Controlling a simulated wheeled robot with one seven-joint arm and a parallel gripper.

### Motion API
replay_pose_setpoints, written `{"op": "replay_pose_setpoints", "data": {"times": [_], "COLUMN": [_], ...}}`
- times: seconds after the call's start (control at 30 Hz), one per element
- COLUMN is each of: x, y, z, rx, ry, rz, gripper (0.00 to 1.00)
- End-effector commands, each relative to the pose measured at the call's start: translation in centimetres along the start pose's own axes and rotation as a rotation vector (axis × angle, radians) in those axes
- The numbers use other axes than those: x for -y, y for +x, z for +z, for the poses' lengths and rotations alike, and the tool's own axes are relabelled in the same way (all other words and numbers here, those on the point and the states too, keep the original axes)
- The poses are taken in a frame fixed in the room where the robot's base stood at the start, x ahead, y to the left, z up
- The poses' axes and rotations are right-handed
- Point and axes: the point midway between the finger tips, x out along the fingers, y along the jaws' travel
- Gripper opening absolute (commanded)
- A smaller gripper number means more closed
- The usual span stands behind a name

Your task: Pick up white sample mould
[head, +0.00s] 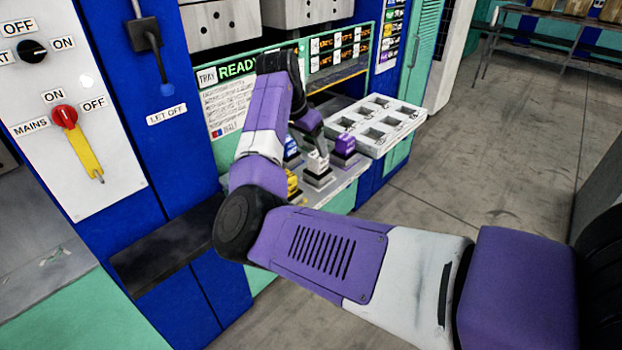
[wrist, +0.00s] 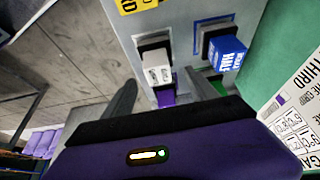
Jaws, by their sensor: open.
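The white sample mould (head: 317,162) sits in a dark square holder on a grey shelf at the front of the press. In the wrist view the white mould (wrist: 157,67) shows just beyond and between my fingertips. My gripper (wrist: 161,78) is open and empty, with one finger to each side of it in the picture. In the head view my gripper (head: 315,143) is right above the white mould, partly hidden by my arm. I cannot tell whether the fingers touch it.
A purple mould (head: 345,145), a blue mould (head: 291,147) and a yellow mould (head: 292,184) stand close around the white one. A blue mould (wrist: 227,54) is close right in the wrist view. A white tray with square pockets (head: 408,107) lies to the right. The press panel stands behind.

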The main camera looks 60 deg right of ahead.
Motion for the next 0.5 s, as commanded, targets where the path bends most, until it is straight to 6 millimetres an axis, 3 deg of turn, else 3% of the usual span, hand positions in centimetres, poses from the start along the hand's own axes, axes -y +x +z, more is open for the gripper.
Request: {"op": "replay_pose_setpoints", "data": {"times": [0.5], "x": [-0.5], "y": [4.7], "z": [0.1], "rx": [0.017], "ry": [0.020], "rz": [0.010], "gripper": [0.67]}}
